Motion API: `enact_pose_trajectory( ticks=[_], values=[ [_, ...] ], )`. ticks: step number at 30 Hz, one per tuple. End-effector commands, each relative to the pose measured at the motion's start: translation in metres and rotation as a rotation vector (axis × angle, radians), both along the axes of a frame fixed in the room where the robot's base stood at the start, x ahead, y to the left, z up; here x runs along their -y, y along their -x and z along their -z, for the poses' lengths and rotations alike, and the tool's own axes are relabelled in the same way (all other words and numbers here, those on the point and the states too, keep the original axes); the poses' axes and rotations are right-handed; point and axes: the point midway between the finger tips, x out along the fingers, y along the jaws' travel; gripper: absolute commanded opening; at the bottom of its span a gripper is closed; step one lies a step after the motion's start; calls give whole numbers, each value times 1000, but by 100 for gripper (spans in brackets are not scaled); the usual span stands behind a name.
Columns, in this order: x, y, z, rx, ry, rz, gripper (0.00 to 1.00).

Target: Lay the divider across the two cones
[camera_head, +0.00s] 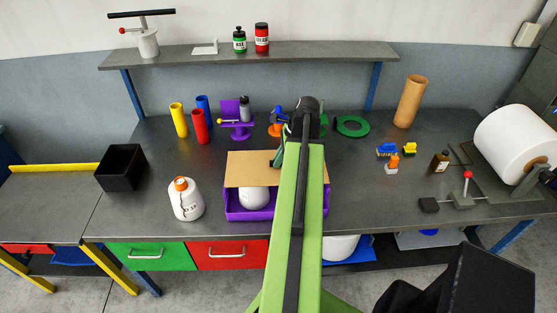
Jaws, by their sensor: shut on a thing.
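The divider is a flat tan board (250,165) over the rear part of a purple crate (248,215). A white rounded yarn cone (254,198) sits in the crate, with its upper part under or behind the board's front edge. A second cone is not visible; my green arm covers the crate's right part. My gripper (278,160) is mostly hidden by my arm; a dark part of it shows at the board, and it is shut on the board. I cannot tell whether the board touches the cone.
A white bottle with an orange cap (186,199) stands left of the crate, and a black bin (121,168) farther left. Yellow, red and blue tubes (201,126) and a purple stand (236,128) are behind. Small items and a large white roll (515,143) are at right.

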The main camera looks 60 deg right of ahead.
Motion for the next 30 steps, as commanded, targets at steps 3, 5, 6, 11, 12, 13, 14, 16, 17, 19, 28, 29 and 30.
enact_pose_trajectory(
  ticks=[3, 5, 6, 11, 12, 13, 14, 16, 17, 19, 28, 29, 30],
  values=[
    [0, 0, 4, 0, 0, 0, 0],
    [0, 0, 5, 0, 0, 0, 0],
    [0, 0, 6, 0, 0, 0, 0],
    [0, 1, 8, 0, 0, 1, 13],
    [1, 1, 7, 0, 0, 1, 18],
    [1, 1, 7, 0, 0, 1, 22],
    [1, 1, 7, 0, 0, 1, 26],
    [1, 1, 7, 0, 0, 1, 35],
    [1, 1, 7, 0, 0, 1, 36],
    [1, 1, 7, 0, 0, 1, 36],
    [2, 3, -4, 0, 0, 1, 36],
    [3, 4, -8, 0, 0, 1, 36],
    [5, 6, -16, 0, 0, 2, 36]
  ],
)
